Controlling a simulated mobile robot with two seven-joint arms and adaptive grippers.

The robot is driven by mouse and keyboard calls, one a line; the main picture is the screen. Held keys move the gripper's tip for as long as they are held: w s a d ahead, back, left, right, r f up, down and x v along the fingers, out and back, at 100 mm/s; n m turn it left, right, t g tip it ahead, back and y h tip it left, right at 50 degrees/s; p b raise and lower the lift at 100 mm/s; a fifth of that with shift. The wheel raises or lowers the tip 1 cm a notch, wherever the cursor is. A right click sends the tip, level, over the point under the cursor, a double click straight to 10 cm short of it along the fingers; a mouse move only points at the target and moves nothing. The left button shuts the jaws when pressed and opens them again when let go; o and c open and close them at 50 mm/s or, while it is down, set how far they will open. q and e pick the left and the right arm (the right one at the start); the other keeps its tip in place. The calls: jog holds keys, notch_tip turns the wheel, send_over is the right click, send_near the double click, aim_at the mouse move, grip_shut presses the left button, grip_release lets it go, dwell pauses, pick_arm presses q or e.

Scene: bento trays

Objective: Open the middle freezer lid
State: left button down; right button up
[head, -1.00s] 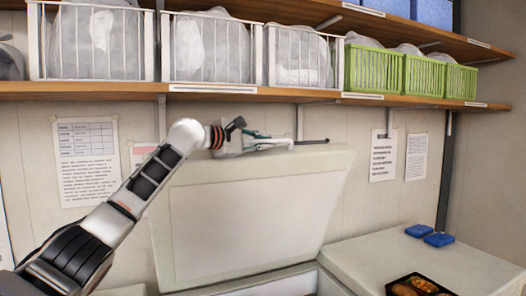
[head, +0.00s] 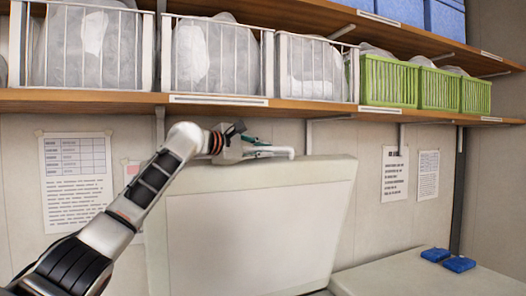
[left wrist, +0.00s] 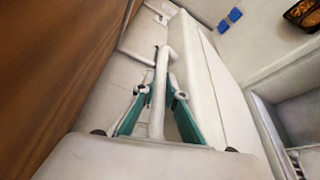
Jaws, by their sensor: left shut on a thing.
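The middle freezer lid (head: 260,230) is white and stands raised, nearly upright, against the back wall in the head view. Its white bar handle (left wrist: 160,65) runs between my fingers in the left wrist view. My left gripper (head: 270,152) is at the lid's top edge, just under the shelf. Its teal fingers (left wrist: 159,95) are shut on the handle. The lid's pale face (left wrist: 215,95) also shows in the left wrist view. My right gripper is in neither view.
A wooden shelf (head: 230,108) with white wire baskets (head: 85,50) and green baskets (head: 388,82) hangs close above the gripper. A closed white freezer top (head: 400,280) at the right carries blue blocks (head: 436,254). A food tray (left wrist: 303,14) shows in the left wrist view.

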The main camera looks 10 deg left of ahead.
pick_arm(q)
jog(key=shift+f, duration=0.2)
jog(key=c, duration=2.3)
grip_release()
jog(key=shift+a, duration=0.1)
jog(key=shift+c, duration=0.2)
jog(key=shift+r, duration=0.1)
jog(key=v, duration=1.2)
jog(key=shift+w, duration=0.1)
